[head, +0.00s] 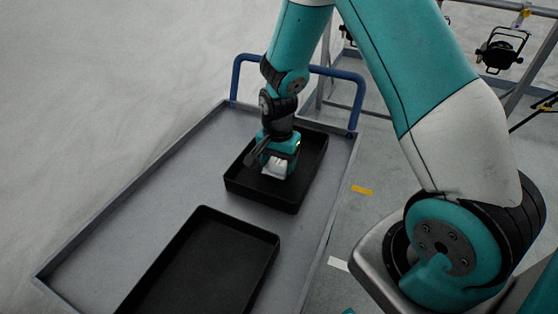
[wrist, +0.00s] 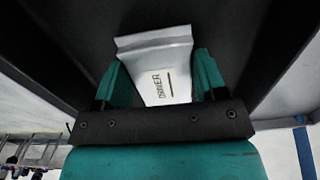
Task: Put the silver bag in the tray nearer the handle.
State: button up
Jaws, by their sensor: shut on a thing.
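The silver bag (wrist: 165,62) is a small pale packet with dark printing, seen between my fingers in the wrist view. It also shows in the head view (head: 276,168), inside or just over the far black tray. My gripper (head: 277,160) is shut on the bag and points down into this tray; the wrist view shows its teal fingers (wrist: 162,85) on both sides of the bag. The tray nearer the handle (head: 290,204) is black and shallow. The blue handle (head: 338,74) stands at the cart's far end. I cannot tell whether the bag touches the tray floor.
A second black tray (head: 211,222) lies nearer on the grey cart top (head: 160,190) and looks empty. The cart has a low raised rim. A black stage lamp (head: 500,50) hangs on a metal frame at the upper right.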

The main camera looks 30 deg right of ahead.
aim_at(278, 164)
jog(key=shift+f, duration=0.15)
jog(key=o, duration=1)
jog(key=shift+c, duration=0.2)
notch_tip(278, 164, up, 12)
jog(key=s+a+r+n+y, duration=0.2)
jog(key=s+a+r+n, duration=0.4)
jog(key=s+n, duration=0.3)
jog(key=s+a+r+n+y, duration=0.2)
jog(key=s+a+r+n, duration=0.4)
jog(key=s, duration=0.6)
jog(key=a+n, duration=0.2)
jog(key=n, duration=0.1)
jog(key=shift+s+a+r, duration=0.15)
jog(key=shift+s+r, duration=0.1)
jog(key=shift+s, duration=0.05)
